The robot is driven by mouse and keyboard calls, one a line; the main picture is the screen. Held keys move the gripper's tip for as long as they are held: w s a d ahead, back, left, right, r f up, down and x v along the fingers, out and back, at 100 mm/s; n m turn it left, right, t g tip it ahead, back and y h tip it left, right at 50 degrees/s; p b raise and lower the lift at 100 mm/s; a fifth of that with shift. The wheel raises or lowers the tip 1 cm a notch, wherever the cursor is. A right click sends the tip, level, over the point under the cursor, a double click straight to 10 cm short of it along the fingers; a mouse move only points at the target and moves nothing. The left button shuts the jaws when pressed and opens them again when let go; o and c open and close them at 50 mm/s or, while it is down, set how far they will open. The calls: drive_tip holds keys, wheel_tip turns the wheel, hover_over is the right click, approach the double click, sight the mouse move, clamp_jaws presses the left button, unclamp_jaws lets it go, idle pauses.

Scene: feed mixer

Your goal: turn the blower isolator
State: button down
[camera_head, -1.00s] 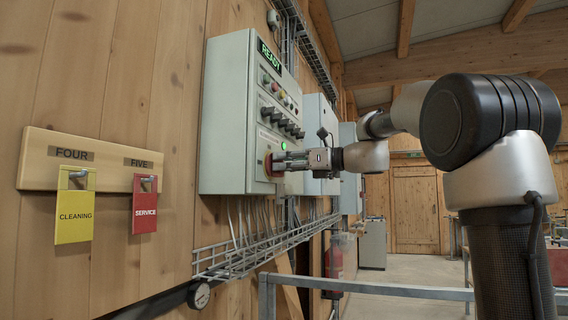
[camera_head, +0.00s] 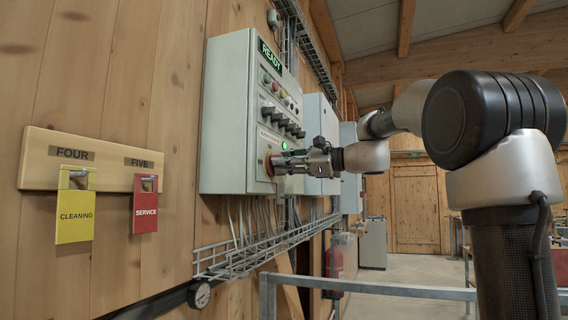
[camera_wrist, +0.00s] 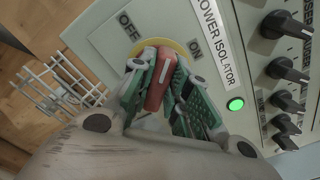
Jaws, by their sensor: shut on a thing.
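The blower isolator is a red handle (camera_wrist: 159,80) on a yellow round plate (camera_wrist: 178,45), low on the grey control panel. In the wrist view the plate carries the words OFF and ON, and a label reading "OWER ISOLATOR" runs beside it. My gripper (camera_wrist: 156,85) is shut on the red handle, one green-padded finger on each side. In the wrist view the handle's white line leans, pointing between OFF and ON. In the head view my gripper (camera_head: 278,163) reaches the panel from the right and hides most of the isolator.
A green lamp (camera_wrist: 235,104) glows beside the isolator, with several black knobs (camera_wrist: 287,69) near it. The panel (camera_head: 228,120) shows READY. A wire cable tray (camera_head: 240,258) runs below. Yellow (camera_head: 75,215) and red (camera_head: 145,205) tags hang left. A metal rail (camera_head: 370,289) crosses in front.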

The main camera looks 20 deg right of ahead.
drive_tip(key=shift+s+f+n, duration=0.1)
drive_tip(key=shift+f+n, duration=0.05)
drive_tip(key=shift+n, duration=2.25)
drive_tip(key=shift+f+n, duration=0.15)
drive_tip(key=shift+n, duration=2.25)
drive_tip(key=c, duration=1.4)
unclamp_jaws()
drive_tip(key=shift+o, duration=0.2)
drive_tip(key=v, duration=1.2)
